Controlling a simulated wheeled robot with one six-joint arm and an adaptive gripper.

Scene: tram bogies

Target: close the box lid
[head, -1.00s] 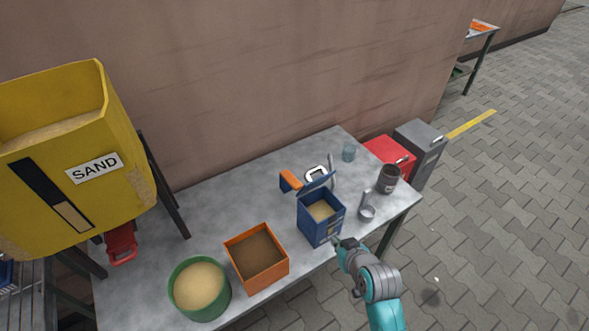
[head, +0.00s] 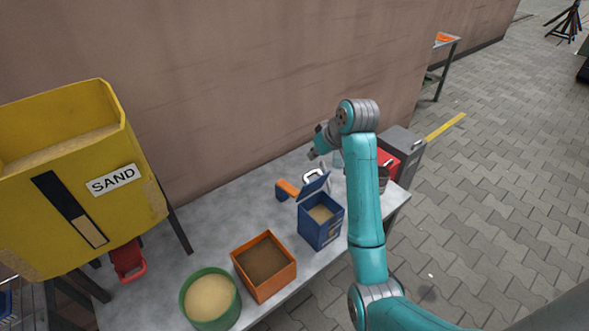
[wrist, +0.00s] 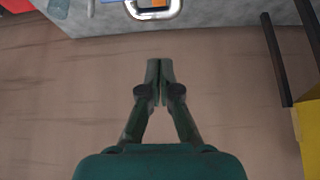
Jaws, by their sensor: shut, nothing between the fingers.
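The blue box (head: 318,232) stands on the grey table, with sand-coloured fill showing inside. Its lid (head: 313,187) is open, tilted up at the back edge of the box. My gripper (head: 312,156) is above the far side of the table, beyond the lid and near the wall, apart from the box. In the wrist view my gripper (wrist: 158,66) has its fingers together with nothing between them, in front of the brown wall. The box is not clearly visible in the wrist view.
An orange box (head: 265,287) and a green tub (head: 188,300) stand left of the blue box. The yellow sand hopper (head: 130,230) is at left. My arm hides part of the table's right end.

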